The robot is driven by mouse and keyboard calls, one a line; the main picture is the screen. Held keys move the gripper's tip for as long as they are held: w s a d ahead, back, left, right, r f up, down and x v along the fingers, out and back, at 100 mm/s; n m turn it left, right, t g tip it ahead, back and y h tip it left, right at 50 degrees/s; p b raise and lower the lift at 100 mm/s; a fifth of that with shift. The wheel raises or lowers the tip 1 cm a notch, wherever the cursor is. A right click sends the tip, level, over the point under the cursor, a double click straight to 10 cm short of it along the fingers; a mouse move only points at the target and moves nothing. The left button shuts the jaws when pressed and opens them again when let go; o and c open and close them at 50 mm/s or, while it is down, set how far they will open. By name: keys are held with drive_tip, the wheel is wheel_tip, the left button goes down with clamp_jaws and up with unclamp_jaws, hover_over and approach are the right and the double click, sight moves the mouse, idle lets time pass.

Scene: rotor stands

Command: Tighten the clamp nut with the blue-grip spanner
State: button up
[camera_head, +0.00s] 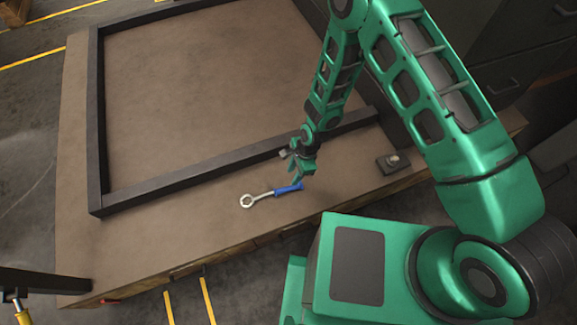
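The spanner has a pale metal shaft with a ring end (247,201) pointing left and a blue grip (287,190) at its right. It is over the brown table top, near the front edge; I cannot tell whether it lies flat on it. My green gripper (298,180) points down at the right end of the blue grip, touching it or just above it. Its fingers are too small and overlapped to show whether they are closed on the grip. A dark block (383,167) with a light nut or stud (393,160) on top, likely the clamp, sits to the right.
A dark raised frame (200,171) borders the table's (180,228) middle, passing just behind the spanner and gripper. Bare table lies between the grip and the dark block. Dark cabinets (510,75) stand behind at the right. A dark bar (45,280) shows at the lower left.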

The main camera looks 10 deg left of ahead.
sight(284, 188)
drive_tip(key=shift+s+a+x, duration=0.1)
drive_tip(key=shift+x, duration=1.85)
drive_tip(key=shift+s+a+x, duration=0.1)
drive_tip(key=shift+a+x, duration=0.05)
drive_tip(key=shift+x, duration=1.85)
drive_tip(key=shift+s+a+x, duration=0.1)
drive_tip(key=shift+x, duration=1.85)
drive_tip(key=shift+r, duration=0.1)
